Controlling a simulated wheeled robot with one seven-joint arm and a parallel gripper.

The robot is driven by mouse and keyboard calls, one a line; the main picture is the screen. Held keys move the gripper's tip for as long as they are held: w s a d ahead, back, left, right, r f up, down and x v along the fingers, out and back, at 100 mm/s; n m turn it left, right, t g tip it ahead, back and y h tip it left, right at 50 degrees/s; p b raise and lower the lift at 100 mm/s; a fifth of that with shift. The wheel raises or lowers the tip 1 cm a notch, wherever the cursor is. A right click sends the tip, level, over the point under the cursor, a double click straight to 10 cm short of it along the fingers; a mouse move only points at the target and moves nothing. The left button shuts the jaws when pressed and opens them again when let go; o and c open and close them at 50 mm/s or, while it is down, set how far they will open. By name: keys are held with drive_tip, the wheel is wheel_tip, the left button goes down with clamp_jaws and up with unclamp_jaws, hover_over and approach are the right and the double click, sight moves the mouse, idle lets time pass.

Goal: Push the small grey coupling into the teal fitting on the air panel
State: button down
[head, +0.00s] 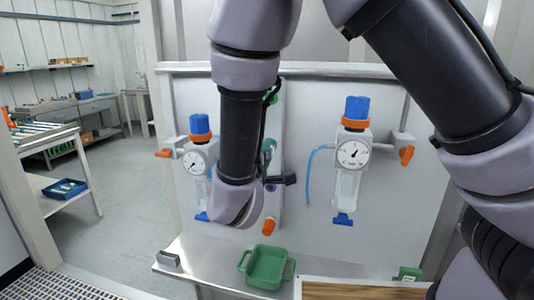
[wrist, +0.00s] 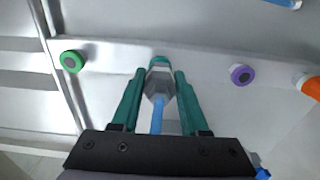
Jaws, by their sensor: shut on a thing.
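In the wrist view, my gripper (wrist: 160,76) has its two teal fingers closed on the sides of the small grey coupling (wrist: 156,88). A blue hose (wrist: 157,121) runs back from the coupling between the fingers. The teal fitting (wrist: 160,60) shows just beyond the coupling's front end, in line with it and partly covered by it. I cannot tell whether the two touch or a small gap is left. In the head view, my arm hides the coupling and most of the gripper in front of the air panel (head: 290,215).
Beside the teal fitting are a green fitting (wrist: 72,61), a purple fitting (wrist: 242,75) and an orange one (wrist: 312,88). Gauge units (head: 352,155) (head: 198,162) hang on both sides of my arm. A green tray (head: 267,268) sits on the shelf below.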

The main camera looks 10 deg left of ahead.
drive_tip(key=shift+w+d, duration=0.1)
drive_tip(key=shift+w, duration=0.45)
idle(0.4)
drive_tip(key=shift+c, duration=1.7)
unclamp_jaws()
drive_tip(key=s+a, duration=0.1)
drive_tip(key=s, duration=0.9)
drive_tip(key=shift+s+a, duration=0.25)
drive_tip(key=shift+s, duration=0.1)
